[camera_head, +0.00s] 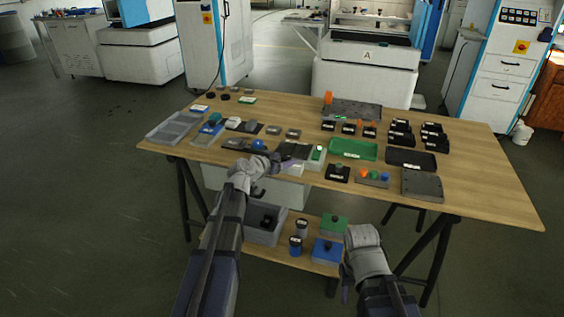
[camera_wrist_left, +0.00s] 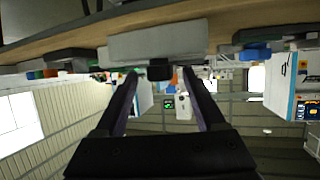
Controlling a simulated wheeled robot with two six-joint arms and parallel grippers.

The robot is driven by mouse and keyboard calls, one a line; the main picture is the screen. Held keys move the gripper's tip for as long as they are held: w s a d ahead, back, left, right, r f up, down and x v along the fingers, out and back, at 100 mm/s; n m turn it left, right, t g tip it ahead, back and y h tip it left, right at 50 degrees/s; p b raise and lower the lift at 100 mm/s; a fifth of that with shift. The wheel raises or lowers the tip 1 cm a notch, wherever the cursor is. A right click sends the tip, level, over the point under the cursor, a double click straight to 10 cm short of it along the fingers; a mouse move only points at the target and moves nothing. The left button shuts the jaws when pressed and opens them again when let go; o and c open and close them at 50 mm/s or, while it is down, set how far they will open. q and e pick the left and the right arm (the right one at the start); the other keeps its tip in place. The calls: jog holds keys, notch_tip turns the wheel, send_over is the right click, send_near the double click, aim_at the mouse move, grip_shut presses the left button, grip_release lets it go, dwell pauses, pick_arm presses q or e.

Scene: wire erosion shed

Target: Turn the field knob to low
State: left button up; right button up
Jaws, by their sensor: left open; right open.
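In the left wrist view, which looks upside down, a grey box (camera_wrist_left: 165,44) stands at the table edge with a small black knob (camera_wrist_left: 159,73) on it. I cannot read any label or setting. My left gripper (camera_wrist_left: 164,76) is open, with one finger on each side of the knob in the picture; I cannot tell if they touch it. In the head view, my left gripper (camera_head: 287,163) is at the table's front edge by the dark-topped box (camera_head: 295,150), and the knob is hidden. My right gripper (camera_head: 345,292) hangs low in front of the table, seemingly empty.
The wooden table (camera_head: 470,190) carries a green tray (camera_head: 354,149), a grey tray (camera_head: 172,128), several small black blocks and a panel with coloured knobs (camera_head: 372,177). A lower shelf holds a grey bin (camera_head: 262,234) and a blue box (camera_head: 327,251). The table's right end is clear.

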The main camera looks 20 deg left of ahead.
pick_arm(q)
grip_shut()
dwell(0.5)
